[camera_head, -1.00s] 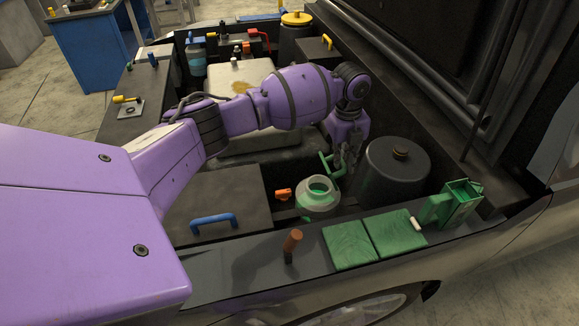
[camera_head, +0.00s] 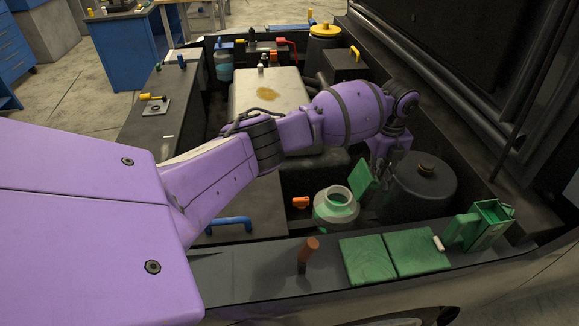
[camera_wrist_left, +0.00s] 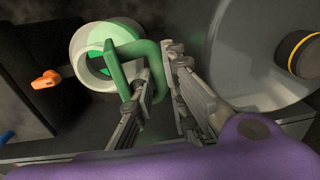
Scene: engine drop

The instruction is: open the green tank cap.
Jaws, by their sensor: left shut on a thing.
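The green tank cap (camera_head: 362,181) is swung up from the pale round tank neck (camera_head: 336,206), on its right far side, with a flat green face showing. The neck's mouth is uncovered. In the left wrist view the cap's green looped handle (camera_wrist_left: 128,62) reaches from the pale neck (camera_wrist_left: 92,50) to my fingers. My left gripper (camera_wrist_left: 160,70) is shut on the cap at this handle. In the head view the same gripper (camera_head: 377,172) is partly hidden behind the cap. My right gripper is not in view.
A dark round canister (camera_head: 425,185) stands close right of the cap. An orange piece (camera_head: 300,203) lies left of the neck. Along the front ledge are an orange-brown handle (camera_head: 309,248), green panels (camera_head: 417,250) and a green box (camera_head: 492,225).

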